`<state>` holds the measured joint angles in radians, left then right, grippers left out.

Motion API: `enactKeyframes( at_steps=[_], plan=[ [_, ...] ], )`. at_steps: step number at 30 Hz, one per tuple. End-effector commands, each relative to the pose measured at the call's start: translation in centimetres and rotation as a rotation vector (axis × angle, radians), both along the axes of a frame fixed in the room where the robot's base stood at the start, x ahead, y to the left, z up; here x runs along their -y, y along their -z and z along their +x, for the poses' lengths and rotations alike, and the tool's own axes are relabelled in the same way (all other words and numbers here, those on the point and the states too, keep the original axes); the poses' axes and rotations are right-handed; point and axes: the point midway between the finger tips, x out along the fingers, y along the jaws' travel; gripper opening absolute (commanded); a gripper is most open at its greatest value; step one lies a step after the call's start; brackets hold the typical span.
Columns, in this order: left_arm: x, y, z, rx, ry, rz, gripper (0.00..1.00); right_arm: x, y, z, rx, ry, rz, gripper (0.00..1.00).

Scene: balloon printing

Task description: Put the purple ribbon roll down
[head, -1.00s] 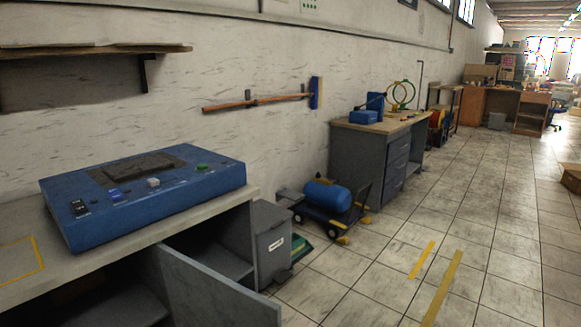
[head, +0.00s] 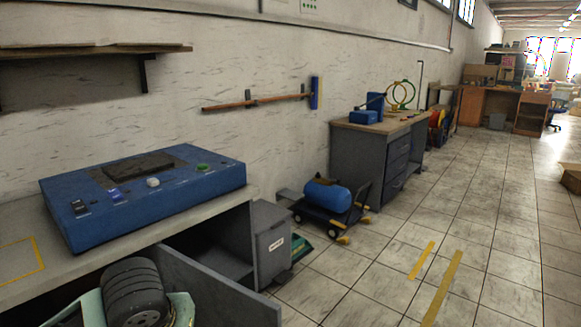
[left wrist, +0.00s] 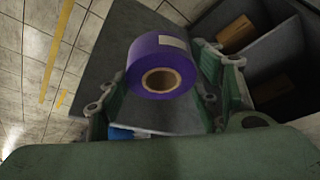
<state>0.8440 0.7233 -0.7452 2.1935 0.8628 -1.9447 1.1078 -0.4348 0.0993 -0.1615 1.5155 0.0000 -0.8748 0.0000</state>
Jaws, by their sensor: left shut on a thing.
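The purple ribbon roll (left wrist: 141,73) shows in the left wrist view, with a brown core facing the camera and a pale label on its side. My left gripper (left wrist: 160,88) is shut on it, with green fingers at both sides. In that view the roll is in front of a grey panel. In the head view, pale green and dark ribbed parts that look like my left arm are at the bottom left; I cannot make out the roll there. My right gripper is in neither view.
The grey workbench (head: 32,290) bears a blue control box (head: 150,190), and its cabinet door (head: 215,290) stands open. Brown boxes (left wrist: 237,35) sit in grey compartments in the wrist view. A grey bin (head: 272,240) and a cart with a blue tank (head: 327,196) are beyond. The floor at right is mostly clear.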

Motion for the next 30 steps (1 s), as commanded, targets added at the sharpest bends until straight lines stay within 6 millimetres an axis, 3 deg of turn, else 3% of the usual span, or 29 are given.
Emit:
enactKeyframes(
  at_steps=[5,13,24,30],
  plan=[
    [1.2,-1.8,-2.9,0.003,0.133,0.000,0.32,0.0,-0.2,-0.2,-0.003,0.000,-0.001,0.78],
    [1.2,-6.2,-2.7,0.001,0.122,-0.002,0.32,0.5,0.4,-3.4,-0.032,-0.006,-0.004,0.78],
    [1.2,-14.1,-2.7,0.000,0.120,-0.002,0.32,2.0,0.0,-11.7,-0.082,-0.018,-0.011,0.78],
    [1.2,-16.5,-2.7,0.000,0.120,-0.003,0.32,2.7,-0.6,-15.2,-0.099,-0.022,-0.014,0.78]
  ],
)
